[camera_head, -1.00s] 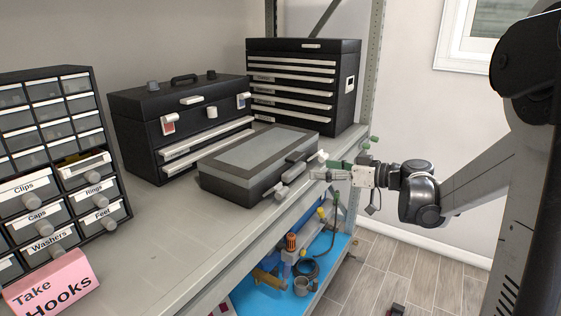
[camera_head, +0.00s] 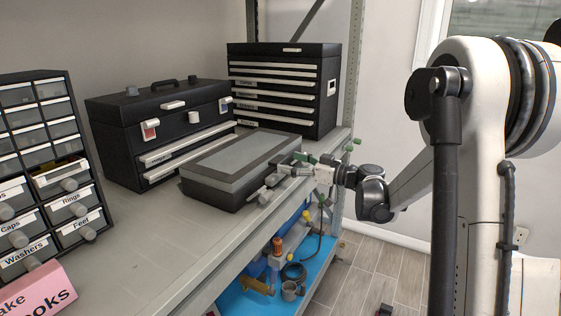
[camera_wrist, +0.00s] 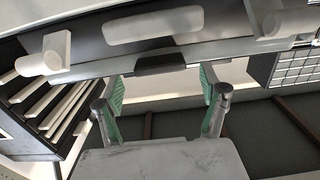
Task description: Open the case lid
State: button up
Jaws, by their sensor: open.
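The flat dark case (camera_head: 208,185) lies on the shelf with its grey-topped lid (camera_head: 240,155) shut. Light grey fittings (camera_head: 266,192) stick out along its front side. My gripper (camera_head: 294,166) is at the right part of that front side, its fingers spread. In the wrist view my gripper (camera_wrist: 162,92) shows two green-padded fingers apart, just below the case's front edge. A pale handle-like bar (camera_wrist: 153,25) and a dark tab (camera_wrist: 160,64) lie above and between the fingers. I cannot tell whether a finger touches the case.
A black toolbox (camera_head: 115,122) stands behind the case, and a black drawer chest (camera_head: 325,110) at the back right. A small-parts cabinet (camera_head: 45,150) and pink sign (camera_head: 38,295) are at left. A blue lower shelf (camera_head: 240,302) holds tools. The shelf front (camera_head: 140,250) is clear.

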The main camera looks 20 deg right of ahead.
aim_at(284, 160)
jog(key=shift+x, duration=2)
jog(key=c, duration=1.7)
jog(key=shift+r, duration=0.1)
